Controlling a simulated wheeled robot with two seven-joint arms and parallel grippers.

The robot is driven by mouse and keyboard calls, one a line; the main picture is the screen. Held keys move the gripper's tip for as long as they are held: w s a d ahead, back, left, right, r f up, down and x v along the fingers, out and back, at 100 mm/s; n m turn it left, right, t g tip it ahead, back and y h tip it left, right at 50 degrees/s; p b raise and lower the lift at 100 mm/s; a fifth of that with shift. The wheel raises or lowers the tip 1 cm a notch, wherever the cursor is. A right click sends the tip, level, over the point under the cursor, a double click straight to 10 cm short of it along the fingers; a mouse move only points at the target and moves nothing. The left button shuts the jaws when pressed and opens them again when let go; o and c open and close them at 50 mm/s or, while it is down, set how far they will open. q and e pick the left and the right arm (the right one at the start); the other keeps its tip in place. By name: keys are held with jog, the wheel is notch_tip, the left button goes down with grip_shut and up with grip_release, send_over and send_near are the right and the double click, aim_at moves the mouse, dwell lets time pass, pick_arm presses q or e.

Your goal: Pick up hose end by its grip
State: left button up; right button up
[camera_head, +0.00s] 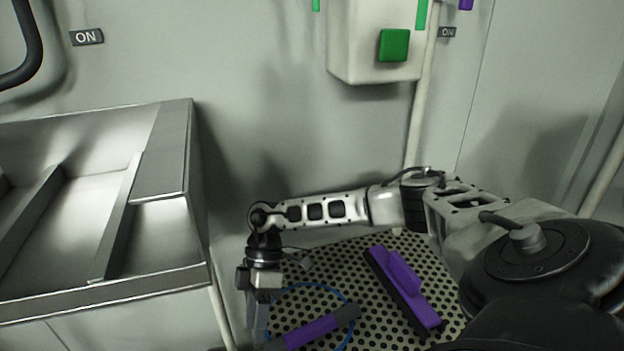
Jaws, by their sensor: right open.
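The hose end, with a purple grip (312,332) between dark grey ends, lies on the perforated surface at the bottom of the view. A thin blue hose (350,303) loops around it. My right gripper (258,332) points down at the left end of the hose end, close to it. It is open, with nothing seen between its fingers. I cannot tell whether it touches the hose end, whose lower left part is cut off or hidden. My left gripper is not in view.
A purple tool with a dark edge (402,286) lies on the perforated surface (375,323), right of the hose end. A steel sink (160,240) stands close on the left. A white box with a green button (394,45) and a pipe (418,110) are on the wall behind.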

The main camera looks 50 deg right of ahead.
jog(key=b+x, duration=0.1)
jog(key=x, duration=0.3)
jog(key=shift+s+f, duration=0.15)
jog(key=shift+s, duration=0.05)
jog(key=shift+s+a+f, duration=0.1)
jog(key=shift+a+f, duration=0.2)
jog(key=shift+f, duration=0.05)
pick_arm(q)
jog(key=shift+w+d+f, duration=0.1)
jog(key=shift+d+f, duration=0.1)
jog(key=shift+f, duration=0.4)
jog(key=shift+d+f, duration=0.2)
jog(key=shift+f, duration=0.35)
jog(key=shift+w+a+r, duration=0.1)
pick_arm(e)
grip_shut()
